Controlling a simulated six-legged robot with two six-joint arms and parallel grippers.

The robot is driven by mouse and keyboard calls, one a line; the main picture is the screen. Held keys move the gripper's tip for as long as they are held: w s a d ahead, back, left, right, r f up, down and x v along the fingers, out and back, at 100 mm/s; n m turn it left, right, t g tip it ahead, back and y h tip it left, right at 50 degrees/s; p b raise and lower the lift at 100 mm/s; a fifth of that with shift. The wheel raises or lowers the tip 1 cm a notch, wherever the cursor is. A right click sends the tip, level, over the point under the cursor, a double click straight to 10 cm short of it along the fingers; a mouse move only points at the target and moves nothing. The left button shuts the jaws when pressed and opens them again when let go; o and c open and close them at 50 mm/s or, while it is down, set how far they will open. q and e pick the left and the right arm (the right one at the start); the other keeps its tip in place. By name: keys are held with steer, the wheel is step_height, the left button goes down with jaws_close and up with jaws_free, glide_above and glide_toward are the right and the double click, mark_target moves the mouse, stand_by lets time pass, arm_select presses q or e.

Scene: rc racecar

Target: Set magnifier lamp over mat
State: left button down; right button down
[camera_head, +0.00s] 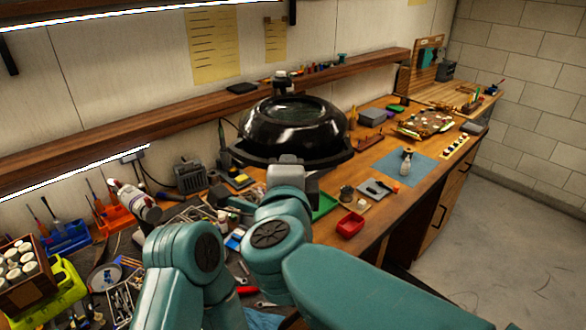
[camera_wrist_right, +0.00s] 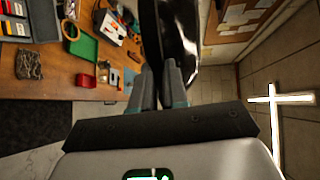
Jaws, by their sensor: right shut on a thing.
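The magnifier lamp (camera_head: 293,125) has a round, glossy black head with a glass lens. It hangs above the back of the bench, to the left of the blue mat (camera_head: 425,171). My right gripper (camera_head: 287,172) is at the near rim of the lamp head. In the right wrist view its fingers (camera_wrist_right: 161,78) are shut on the dark rim of the lamp (camera_wrist_right: 160,35). The blue mat lies flat on the wooden bench with a small bottle (camera_head: 406,162) on it. A teal link of my left arm shows at lower left, but I cannot make out its gripper.
An RC car chassis (camera_head: 426,123) is beyond the mat. A wooden shelf (camera_head: 190,111) runs behind the lamp. Tools crowd the left bench.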

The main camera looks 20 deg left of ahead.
steer(key=shift+r, duration=0.25)
steer(key=c, duration=1.1)
jaws_free()
steer(key=shift+c, duration=0.2)
steer(key=shift+f, duration=0.15)
steer(key=shift+s, duration=0.1)
steer(key=b+v, duration=0.4)
steer(key=v, duration=1.2)
steer(key=shift+s, duration=0.15)
steer(key=shift+f, duration=0.1)
